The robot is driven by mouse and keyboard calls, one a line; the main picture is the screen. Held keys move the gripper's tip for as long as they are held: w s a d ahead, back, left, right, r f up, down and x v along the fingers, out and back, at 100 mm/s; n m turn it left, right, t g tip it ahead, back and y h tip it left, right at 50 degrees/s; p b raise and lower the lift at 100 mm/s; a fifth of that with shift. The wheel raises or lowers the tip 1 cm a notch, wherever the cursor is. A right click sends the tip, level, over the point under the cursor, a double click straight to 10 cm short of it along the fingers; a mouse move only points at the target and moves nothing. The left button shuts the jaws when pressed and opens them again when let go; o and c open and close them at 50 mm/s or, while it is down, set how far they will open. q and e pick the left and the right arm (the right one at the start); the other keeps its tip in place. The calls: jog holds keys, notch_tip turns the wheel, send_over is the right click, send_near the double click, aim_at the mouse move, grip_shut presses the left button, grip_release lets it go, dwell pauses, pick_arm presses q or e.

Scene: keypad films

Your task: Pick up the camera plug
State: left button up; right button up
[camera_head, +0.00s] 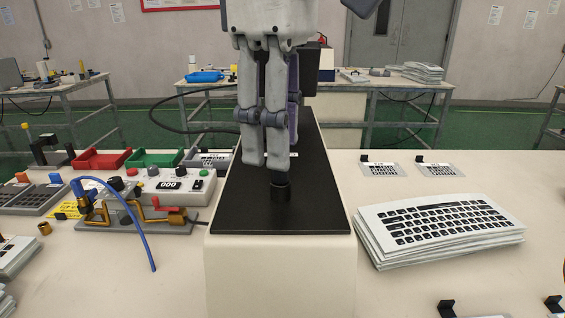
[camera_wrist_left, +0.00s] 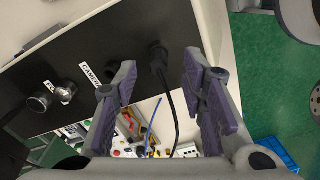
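A black plug with a black cable (camera_wrist_left: 159,56), which looks like the camera plug, stands on a black panel (camera_wrist_left: 95,45) in the left wrist view. A white label reading roughly "CAMERA" (camera_wrist_left: 90,75) is beside it. My left gripper (camera_wrist_left: 160,66) is open, its purple-padded fingers on either side of the plug in that picture; I cannot tell whether they touch it. In the head view, my left gripper (camera_head: 277,160) points down over the black panel (camera_head: 245,205) and hides the plug. A short black cylinder (camera_head: 281,192) stands in front of the fingertips. My right gripper is not seen.
A stack of printed keypad sheets (camera_head: 437,222) lies right. A black cable (camera_head: 160,118) loops behind the gripper.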

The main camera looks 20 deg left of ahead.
aim_at(280, 180)
pick_arm(q)
notch_tip(280, 180, down, 3)
jog(key=shift+f, duration=0.15)
jog(key=shift+w, duration=0.1)
jog(key=shift+d, duration=0.1)
jog(key=shift+c, duration=0.3)
grip_shut()
notch_tip(280, 180, up, 10)
jog(key=shift+r+p, duration=0.15)
jog(key=shift+p, duration=0.15)
